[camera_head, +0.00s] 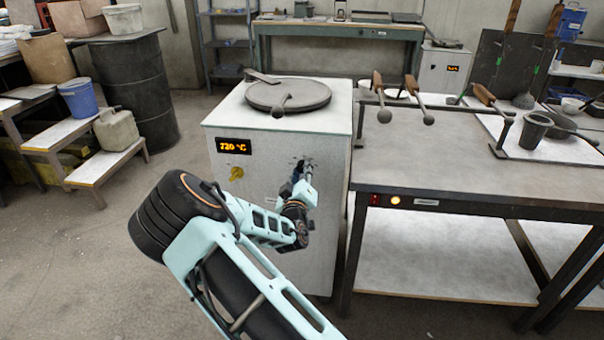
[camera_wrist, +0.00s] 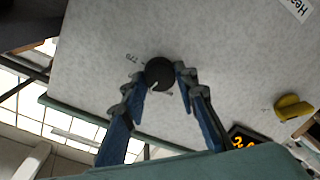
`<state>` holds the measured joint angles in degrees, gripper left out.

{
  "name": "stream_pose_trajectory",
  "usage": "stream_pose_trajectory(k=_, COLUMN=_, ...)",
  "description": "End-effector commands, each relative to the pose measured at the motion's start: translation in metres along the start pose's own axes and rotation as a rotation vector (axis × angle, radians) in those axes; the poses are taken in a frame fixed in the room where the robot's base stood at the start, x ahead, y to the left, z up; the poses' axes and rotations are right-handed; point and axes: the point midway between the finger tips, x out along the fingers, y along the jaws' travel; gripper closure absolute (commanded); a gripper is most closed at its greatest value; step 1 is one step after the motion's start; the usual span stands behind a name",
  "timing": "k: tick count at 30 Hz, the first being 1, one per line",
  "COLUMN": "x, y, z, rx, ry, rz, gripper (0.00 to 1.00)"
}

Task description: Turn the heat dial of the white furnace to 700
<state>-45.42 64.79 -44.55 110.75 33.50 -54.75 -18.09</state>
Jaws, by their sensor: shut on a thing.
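The white furnace (camera_head: 265,140) stands in the middle of the head view, its front facing me. Its orange display (camera_head: 234,146) appears to read 720 °C. In the wrist view, the black round heat dial (camera_wrist: 159,74) is on the furnace front, with a white pointer mark on it and small printed numbers around it, too blurred to read surely. My gripper (camera_head: 304,170) is at the furnace front, right of the display. In the wrist view, my gripper's blue fingers (camera_wrist: 160,76) are closed on both sides of the dial. The arm hides the dial in the head view.
A yellow knob (camera_head: 237,174) sits below the display. A round lid (camera_head: 288,94) with a handle lies on the furnace top. A metal table (camera_head: 440,165) with ladles and a crucible (camera_head: 534,130) stands close on the right. Open floor lies to the left.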

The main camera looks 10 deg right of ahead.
Motion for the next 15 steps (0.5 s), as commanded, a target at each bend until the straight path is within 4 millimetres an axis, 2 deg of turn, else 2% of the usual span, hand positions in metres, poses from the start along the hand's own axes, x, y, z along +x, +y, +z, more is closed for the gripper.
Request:
stream_pose_trajectory(k=6, x=-0.0002, y=-0.0006, z=0.0006, rx=-0.126, ry=-0.009, rz=-0.002, gripper=0.97)
stream_pose_trajectory(k=15, x=-0.0002, y=-0.0004, z=0.0000, rx=-0.205, ry=-0.013, rz=-0.003, gripper=0.97)
